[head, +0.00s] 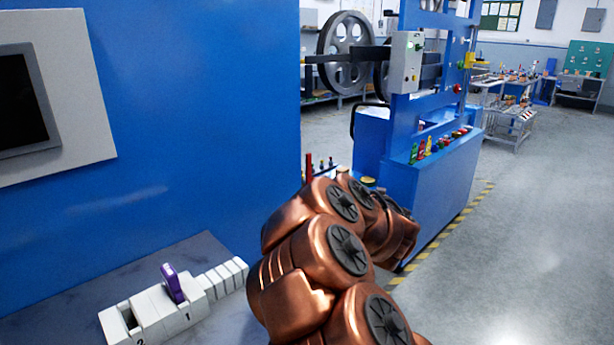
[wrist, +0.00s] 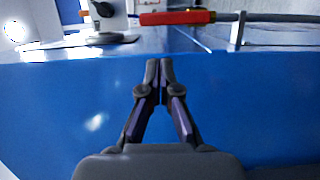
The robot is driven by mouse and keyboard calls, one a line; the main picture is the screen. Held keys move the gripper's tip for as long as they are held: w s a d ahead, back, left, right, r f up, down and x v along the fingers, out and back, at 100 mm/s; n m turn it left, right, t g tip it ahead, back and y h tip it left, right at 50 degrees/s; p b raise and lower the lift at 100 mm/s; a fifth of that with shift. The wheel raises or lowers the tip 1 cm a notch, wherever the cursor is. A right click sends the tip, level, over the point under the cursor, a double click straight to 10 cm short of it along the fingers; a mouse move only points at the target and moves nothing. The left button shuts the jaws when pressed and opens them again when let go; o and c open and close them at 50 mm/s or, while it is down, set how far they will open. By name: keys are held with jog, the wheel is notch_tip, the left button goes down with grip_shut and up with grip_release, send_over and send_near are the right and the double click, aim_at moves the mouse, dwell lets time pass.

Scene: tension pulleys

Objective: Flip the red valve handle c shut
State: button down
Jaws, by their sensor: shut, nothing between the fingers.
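A long red handle (wrist: 176,18) lies level across the top of the wrist view, above and beyond my fingertips. It looks like the valve handle; I cannot read a letter on it. A grey rod continues from its right end. My gripper (wrist: 160,66) is shut and empty, its dark fingertips together in front of a blue panel. The fingers are apart from the handle. In the head view a small red upright piece (head: 309,167) shows just behind my copper arm; I cannot tell if it is the same handle. My gripper is hidden there.
A blue wall (head: 190,110) with a screen panel (head: 50,85) fills the left. White switch blocks with a purple lever (head: 173,283) sit on a grey ledge below. A blue machine (head: 440,180) with a large pulley wheel (head: 345,38) stands beyond my arm. Floor at right is clear.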

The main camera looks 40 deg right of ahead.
aim_at(307, 169)
dwell(0.4)
jog(key=shift+w+d, duration=0.15)
jog(key=shift+w, duration=1.5)
jog(key=shift+w+d, duration=0.2)
jog(key=shift+w, duration=1.45)
jog(key=shift+w+d, duration=0.15)
jog(key=shift+w, duration=1.5)
